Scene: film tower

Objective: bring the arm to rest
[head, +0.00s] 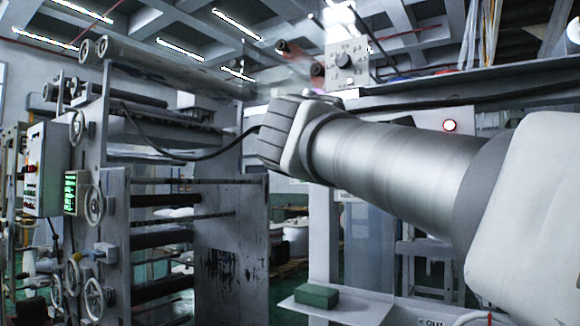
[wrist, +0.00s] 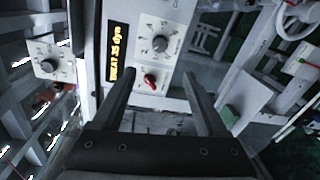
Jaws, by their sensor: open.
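My arm (head: 400,165) reaches in from the right in the head view, with its wrist end near the middle of the picture. The fingers cannot be made out there. In the wrist view my gripper (wrist: 158,74) is open, with its two dark fingers apart and nothing between them. Beyond the fingers is a grey panel with a red knob (wrist: 150,81), a round dial (wrist: 159,44) and an amber display (wrist: 120,52). I cannot tell how far the fingertips are from the panel.
A green block (head: 317,295) lies on a shelf (head: 365,308) below my arm. A roller tower with handwheels (head: 93,205) stands at left. A dial box (head: 346,62) rises behind my wrist.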

